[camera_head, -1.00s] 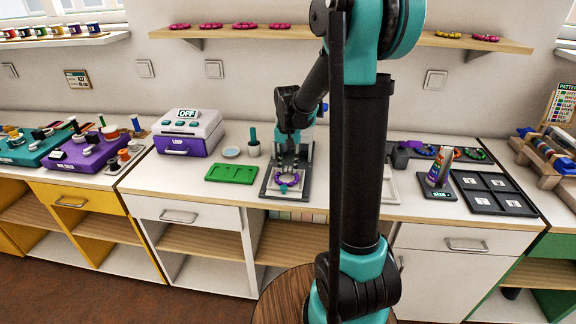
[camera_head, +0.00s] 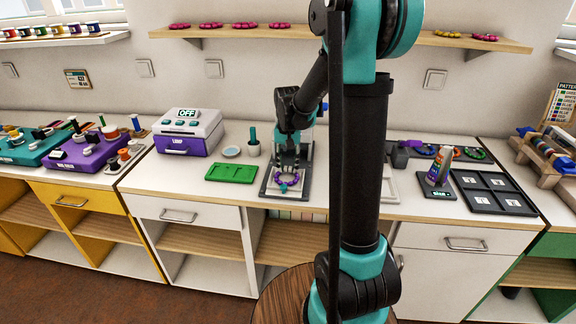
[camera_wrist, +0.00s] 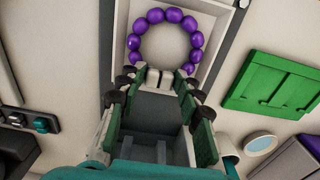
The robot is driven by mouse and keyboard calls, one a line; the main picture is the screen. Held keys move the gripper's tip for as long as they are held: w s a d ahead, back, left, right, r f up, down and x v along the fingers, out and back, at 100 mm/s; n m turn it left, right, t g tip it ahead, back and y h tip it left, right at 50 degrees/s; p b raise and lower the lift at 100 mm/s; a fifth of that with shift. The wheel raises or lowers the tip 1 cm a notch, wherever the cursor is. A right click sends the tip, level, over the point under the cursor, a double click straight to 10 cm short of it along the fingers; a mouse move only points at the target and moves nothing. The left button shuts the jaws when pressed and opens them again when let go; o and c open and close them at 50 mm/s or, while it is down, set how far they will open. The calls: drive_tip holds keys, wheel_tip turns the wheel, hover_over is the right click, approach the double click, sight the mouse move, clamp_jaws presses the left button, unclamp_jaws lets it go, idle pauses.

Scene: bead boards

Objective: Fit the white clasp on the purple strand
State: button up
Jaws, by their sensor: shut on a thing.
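The purple strand (camera_head: 286,180) is a ring of round beads lying in a grey tray-like fixture (camera_head: 268,191) on the white counter. It also shows at the top of the wrist view (camera_wrist: 173,15), with its open ends toward my gripper. The white clasp (camera_wrist: 154,77) is a small pale piece between my fingertips, in the gap between the strand's ends. My gripper (camera_wrist: 155,84) is shut on it. I cannot tell whether the clasp touches the end beads. In the head view my gripper (camera_head: 287,166) points down over the strand's back side.
A green tray (camera_head: 231,173) lies just left of the fixture. A small dish (camera_head: 231,152), a cup (camera_head: 253,149) and a purple-and-white machine reading OFF (camera_head: 188,133) stand behind and left. A dark sectioned tray (camera_head: 493,193) lies far right.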

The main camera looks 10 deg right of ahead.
drive_tip(key=shift+s+f, duration=0.2)
drive_tip(key=shift+f, duration=0.05)
drive_tip(key=shift+c, duration=0.5)
drive_tip(key=shift+o, duration=0.4)
drive_tip(key=shift+o, duration=0.8)
drive_tip(key=shift+w+f, duration=0.1)
drive_tip(key=shift+f, duration=0.2)
drive_tip(key=o, duration=1.4)
drive_tip(key=shift+w, duration=0.1)
drive_tip(key=shift+c, duration=0.2)
drive_tip(key=shift+o, duration=0.2)
drive_tip(key=o, duration=0.3)
drive_tip(key=shift+r, duration=0.1)
drive_tip(key=shift+o, duration=0.2)
